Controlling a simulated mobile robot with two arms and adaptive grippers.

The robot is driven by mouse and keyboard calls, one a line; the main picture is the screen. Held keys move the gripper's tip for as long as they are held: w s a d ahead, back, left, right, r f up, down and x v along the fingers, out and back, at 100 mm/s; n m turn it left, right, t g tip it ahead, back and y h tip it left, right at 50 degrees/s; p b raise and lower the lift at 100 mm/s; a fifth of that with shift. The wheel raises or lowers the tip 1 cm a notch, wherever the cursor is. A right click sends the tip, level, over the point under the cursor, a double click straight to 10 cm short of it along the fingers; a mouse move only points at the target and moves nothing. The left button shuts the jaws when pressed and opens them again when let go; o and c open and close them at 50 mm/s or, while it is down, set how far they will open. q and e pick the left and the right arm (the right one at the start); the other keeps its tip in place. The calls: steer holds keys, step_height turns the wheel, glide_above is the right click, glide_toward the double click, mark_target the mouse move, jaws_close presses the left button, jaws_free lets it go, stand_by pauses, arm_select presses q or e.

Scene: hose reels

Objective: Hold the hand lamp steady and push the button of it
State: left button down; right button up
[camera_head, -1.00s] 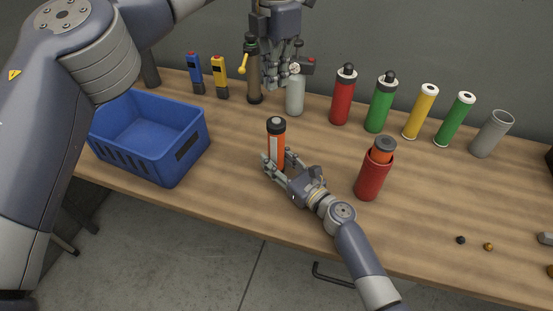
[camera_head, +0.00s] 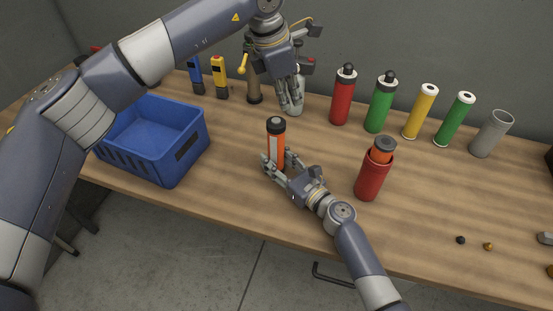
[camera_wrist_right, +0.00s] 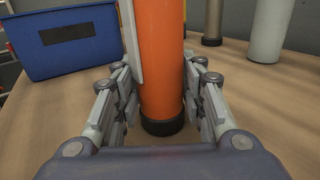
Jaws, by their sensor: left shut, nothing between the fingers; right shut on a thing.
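The hand lamp (camera_head: 276,143) is an orange cylinder with a black top and a pale strip down its side. It stands upright on the table. My right gripper (camera_head: 275,166) is shut on its lower part from the front; in the right wrist view the fingers lie on both sides of the orange body (camera_wrist_right: 162,60), above its black base. My left gripper (camera_head: 291,108) is shut and empty, fingers pointing down, behind and slightly right of the lamp, apart from it. It hides most of a grey bottle. The lamp's button cannot be made out clearly.
A blue crate (camera_head: 197,139) stands left of the lamp. A red holder (camera_head: 371,180) with an orange cylinder stands to the right. A red bottle (camera_head: 343,98), a green bottle (camera_head: 380,105) and several other cylinders line the back. The table between lamp and red holder is clear.

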mark_target(278, 122)
arm_select(q)
step_height(278, 122, up, 6)
steer(key=a+m+t+h, duration=0.2)
steer(key=t+h, duration=0.1)
steer(key=t, duration=0.2)
steer(key=shift+w+a+f, duration=0.1)
steer(key=shift+a+f, duration=0.05)
steer(key=shift+f, duration=4.3)
steer(key=shift+f, duration=0.1)
steer(key=shift+f, duration=0.5)
steer(key=shift+r, duration=0.6)
